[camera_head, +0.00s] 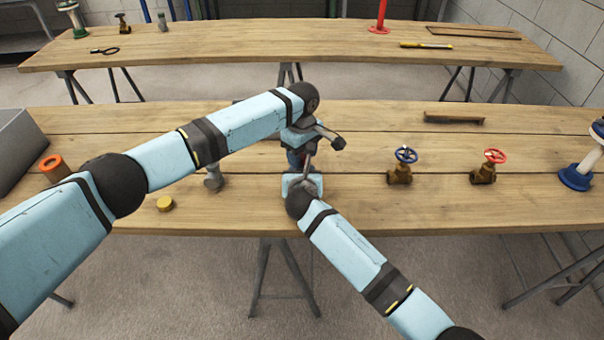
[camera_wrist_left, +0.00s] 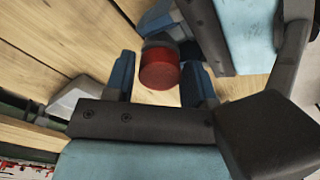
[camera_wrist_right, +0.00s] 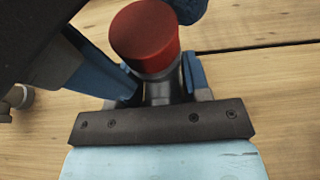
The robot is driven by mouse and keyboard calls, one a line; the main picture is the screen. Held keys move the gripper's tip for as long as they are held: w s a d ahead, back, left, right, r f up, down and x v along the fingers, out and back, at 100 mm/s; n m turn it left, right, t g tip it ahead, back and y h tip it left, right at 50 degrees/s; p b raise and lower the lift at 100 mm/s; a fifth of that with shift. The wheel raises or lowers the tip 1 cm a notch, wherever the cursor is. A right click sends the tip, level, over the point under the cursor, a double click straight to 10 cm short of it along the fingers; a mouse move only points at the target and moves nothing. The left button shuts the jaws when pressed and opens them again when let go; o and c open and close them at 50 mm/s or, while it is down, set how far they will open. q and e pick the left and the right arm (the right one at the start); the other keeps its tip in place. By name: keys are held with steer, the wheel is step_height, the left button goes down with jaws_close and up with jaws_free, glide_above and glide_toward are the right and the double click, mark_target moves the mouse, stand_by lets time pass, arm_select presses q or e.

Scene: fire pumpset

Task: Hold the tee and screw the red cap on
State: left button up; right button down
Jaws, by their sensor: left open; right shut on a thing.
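The red cap (camera_wrist_right: 145,36) sits at the end of the grey tee (camera_wrist_right: 162,90) in the right wrist view; I cannot tell how far it is threaded. My right gripper (camera_wrist_right: 160,82) is shut on the tee below the cap. My left gripper (camera_wrist_left: 157,65) is open, its blue fingers on either side of the red cap (camera_wrist_left: 160,70), with a gap visible in the left wrist view. In the head view both grippers meet over the near bench, and my arms hide the cap and most of the tee.
On the near bench (camera_head: 520,210) are a grey fitting (camera_head: 213,181), a yellow cap (camera_head: 165,204), an orange piece (camera_head: 52,163), a blue-wheel valve (camera_head: 402,168) and a red-wheel valve (camera_head: 487,167). A grey bin (camera_head: 18,145) stands far left.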

arm_select(q)
steer(key=c, duration=0.7)
steer(key=m, duration=1)
steer(key=o, duration=1)
steer(key=shift+r, duration=0.1)
steer(key=shift+r, duration=2.2)
steer(key=shift+c, duration=0.5)
step_height(320, 180, up, 3)
steer(key=n, duration=0.5)
steer(key=shift+r+n, duration=0.2)
steer(key=shift+n, duration=0.1)
